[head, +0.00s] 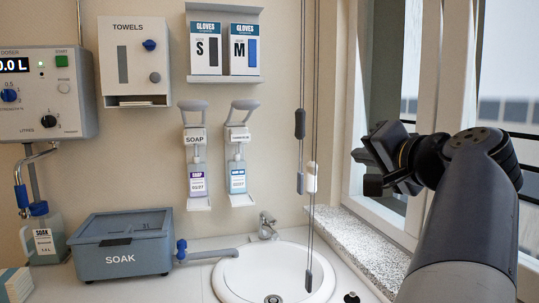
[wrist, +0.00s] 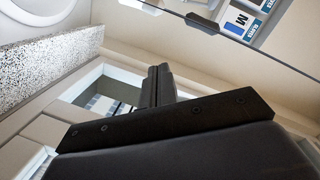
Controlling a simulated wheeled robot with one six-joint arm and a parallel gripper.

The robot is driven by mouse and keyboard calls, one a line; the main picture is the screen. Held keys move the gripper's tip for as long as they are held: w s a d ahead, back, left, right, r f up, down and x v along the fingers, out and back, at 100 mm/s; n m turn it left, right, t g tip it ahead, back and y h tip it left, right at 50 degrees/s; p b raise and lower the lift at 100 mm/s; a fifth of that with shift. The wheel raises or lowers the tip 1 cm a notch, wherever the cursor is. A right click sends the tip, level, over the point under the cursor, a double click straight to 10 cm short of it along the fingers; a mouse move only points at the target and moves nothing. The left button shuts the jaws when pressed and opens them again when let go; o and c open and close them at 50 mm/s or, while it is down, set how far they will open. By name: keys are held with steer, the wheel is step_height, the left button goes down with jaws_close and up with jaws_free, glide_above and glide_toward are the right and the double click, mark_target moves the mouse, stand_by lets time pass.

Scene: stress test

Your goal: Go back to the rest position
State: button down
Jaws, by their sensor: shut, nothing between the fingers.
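My gripper (head: 372,170) is at the right of the head view, raised in front of the window and above the stone sill. Its fingers point left and it touches nothing that I can see. In the wrist view my gripper's dark fingers (wrist: 158,85) stand together with no visible gap and nothing between them. The wrist view is tilted, with the sill (wrist: 50,78) at its left.
A white sink (head: 262,272) with a tap (head: 267,226) lies below left of my gripper. Hanging cords with weights (head: 300,124) are close by on its left. The window frame (head: 360,100) is beside my arm. A SOAK box (head: 122,246) and wall dispensers (head: 197,172) are further left.

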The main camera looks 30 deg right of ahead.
steer(key=v, duration=0.3)
steer(key=shift+s+a, duration=0.1)
steer(key=shift+s, duration=0.25)
